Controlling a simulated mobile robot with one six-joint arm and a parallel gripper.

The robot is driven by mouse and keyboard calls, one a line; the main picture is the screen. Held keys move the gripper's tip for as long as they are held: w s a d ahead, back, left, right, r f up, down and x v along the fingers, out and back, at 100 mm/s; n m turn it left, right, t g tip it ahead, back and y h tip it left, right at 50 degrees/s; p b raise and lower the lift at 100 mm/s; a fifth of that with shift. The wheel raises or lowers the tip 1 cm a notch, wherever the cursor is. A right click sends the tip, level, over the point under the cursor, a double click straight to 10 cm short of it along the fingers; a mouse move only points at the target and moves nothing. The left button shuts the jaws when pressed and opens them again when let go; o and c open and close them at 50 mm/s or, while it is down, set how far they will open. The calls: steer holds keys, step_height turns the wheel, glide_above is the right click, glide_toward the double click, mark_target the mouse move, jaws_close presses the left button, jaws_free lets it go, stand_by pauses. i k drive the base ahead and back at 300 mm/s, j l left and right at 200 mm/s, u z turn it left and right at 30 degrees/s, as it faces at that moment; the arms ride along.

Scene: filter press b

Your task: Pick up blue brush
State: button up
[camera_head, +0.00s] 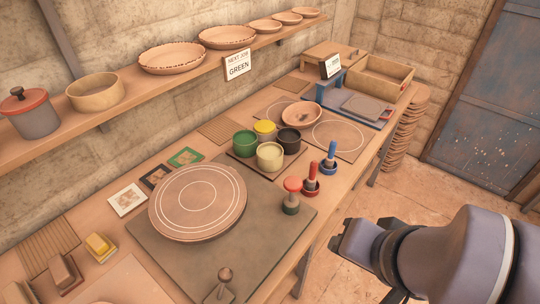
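A blue-handled brush (331,152) stands upright in a blue holder near the front edge of the bench. Just left and nearer, a second upright brush (312,174) has a red handle and stands in a red holder. The bristles are hidden. My gripper (345,238) is at the lower right, off the bench's front edge, nearer the camera than the brushes and clearly apart from them. It is seen from behind and the side, so its finger opening cannot be made out. Nothing shows held in it.
Glaze pots (270,156) stand close behind the brushes. A red-topped stamp (291,195) stands nearer, beside a round turntable (197,200). A bowl (301,115) sits beyond. A shelf (120,110) with dishes runs along the wall. Open floor lies right of the bench.

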mark_target(330, 160)
steer(key=i+l+u, duration=0.3)
steer(key=i+l, duration=0.2)
steer(key=i+l+u, duration=0.1)
steer(key=l, duration=0.4)
steer(key=i+l+u, duration=0.15)
steer(key=i+l, duration=0.2)
steer(key=i+l+u, duration=0.15)
steer(key=l, duration=0.25)
steer(key=i+l+u, duration=0.15)
steer(key=l, duration=0.25)
steer(key=i, duration=0.05)
